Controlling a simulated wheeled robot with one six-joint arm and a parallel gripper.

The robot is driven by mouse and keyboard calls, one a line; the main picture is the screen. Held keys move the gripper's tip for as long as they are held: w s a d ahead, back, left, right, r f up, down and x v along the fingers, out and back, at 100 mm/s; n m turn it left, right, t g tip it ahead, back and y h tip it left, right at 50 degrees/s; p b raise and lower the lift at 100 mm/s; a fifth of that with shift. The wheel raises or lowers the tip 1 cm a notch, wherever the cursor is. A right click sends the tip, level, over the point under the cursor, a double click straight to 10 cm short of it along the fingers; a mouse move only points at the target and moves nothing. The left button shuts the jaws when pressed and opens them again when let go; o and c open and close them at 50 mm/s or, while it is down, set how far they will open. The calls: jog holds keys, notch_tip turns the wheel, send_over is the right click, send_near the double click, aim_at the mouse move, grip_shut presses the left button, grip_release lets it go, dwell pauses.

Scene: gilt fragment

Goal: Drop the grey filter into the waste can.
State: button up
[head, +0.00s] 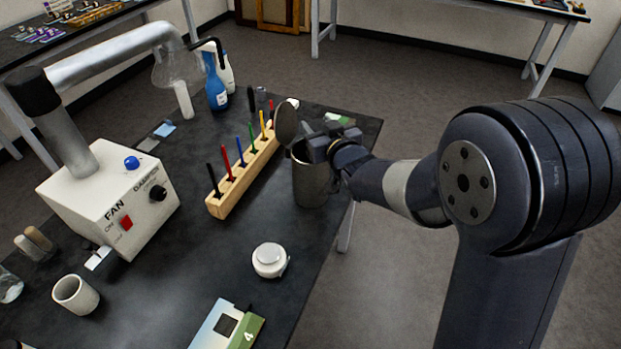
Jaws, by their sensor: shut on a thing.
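My gripper (314,147) is at the top of a dark grey metal can (311,185), which looks like the waste can. The can stands upright near the right edge of the black table, and my gripper covers much of its mouth. A round dark grey disc (286,122) stands tilted just left of my fingers, by the can's rim. I cannot tell whether it is the grey filter in my fingers or the can's raised lid. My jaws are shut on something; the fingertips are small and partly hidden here.
A wooden rack (243,172) with several coloured sticks stands close left of the can. A white fan box (110,200) with a bent duct, a blue bottle (215,88) and a white round device (270,260) are also on the table. The table's front middle is mostly clear.

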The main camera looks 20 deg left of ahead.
jog(key=o, duration=1.3)
jog(key=shift+d, duration=0.1)
jog(key=b+v, duration=0.2)
jog(key=v, duration=0.8)
jog(key=shift+s+d, duration=0.25)
jog(key=shift+s, duration=0.05)
jog(key=p+x, duration=0.2)
jog(key=x, duration=0.8)
jog(key=shift+w+a+r, duration=0.1)
jog(key=shift+a, duration=0.1)
notch_tip(320, 180, up, 3)
jog(key=shift+w+a+r+p, duration=0.1)
jog(key=shift+w+p, duration=0.05)
jog(key=shift+p, duration=0.95)
jog(key=shift+r, duration=0.4)
